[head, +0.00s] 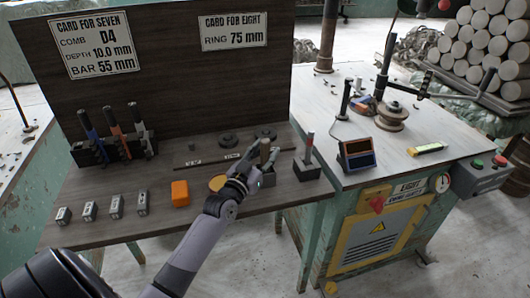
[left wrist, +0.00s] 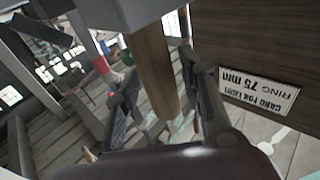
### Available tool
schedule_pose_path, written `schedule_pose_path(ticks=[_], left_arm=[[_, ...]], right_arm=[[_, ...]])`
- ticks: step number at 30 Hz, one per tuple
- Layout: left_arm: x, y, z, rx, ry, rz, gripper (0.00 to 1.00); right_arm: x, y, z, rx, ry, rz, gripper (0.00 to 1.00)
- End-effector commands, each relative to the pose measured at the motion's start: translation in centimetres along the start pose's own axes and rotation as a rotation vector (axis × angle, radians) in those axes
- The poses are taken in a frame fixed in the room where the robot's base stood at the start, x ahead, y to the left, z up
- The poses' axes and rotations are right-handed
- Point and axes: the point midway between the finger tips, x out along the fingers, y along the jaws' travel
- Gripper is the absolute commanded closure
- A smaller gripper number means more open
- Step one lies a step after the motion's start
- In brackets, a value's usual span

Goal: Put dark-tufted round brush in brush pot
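My left gripper (head: 264,156) is over the bench in the head view, beside a grey block-shaped holder (head: 267,180). In the left wrist view its two fingers (left wrist: 160,95) stand apart, either side of a brown wooden handle (left wrist: 155,65), with gaps showing beside it. The handle rises from a grey block (left wrist: 115,14) at the top of that upside-down view. It also shows in the head view (head: 265,147). No dark tuft is visible, so I cannot confirm this is the brush. A round amber-topped vessel (head: 217,183) stands left of the gripper; I cannot tell if it is the brush pot.
A dark block with an upright tool (head: 307,167) stands right of the gripper. An orange block (head: 180,193), several small grey blocks (head: 116,206) and a tool rack (head: 115,148) are to the left. Black rings (head: 228,141) lie behind. The upright board (head: 165,70) closes the back.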

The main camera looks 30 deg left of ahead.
Motion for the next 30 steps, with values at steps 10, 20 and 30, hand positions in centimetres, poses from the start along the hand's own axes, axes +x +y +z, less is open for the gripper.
schedule_pose_path(ticks=[10, 20, 30], left_arm=[[0.0, 0.0, -0.2, -0.001, 0.001, 0.000, 0.58], [-5.0, 0.0, 0.1, 0.001, -0.004, 0.000, 0.58], [-10.9, 0.0, -0.1, 0.000, -0.001, 0.000, 0.58]], right_arm=[[-0.1, 0.0, 0.0, -0.001, 0.000, 0.000, 0.67], [0.2, 0.0, 0.0, -0.001, 0.000, 0.000, 0.67], [0.6, 0.3, 0.1, -0.002, -0.001, 0.003, 0.67]])
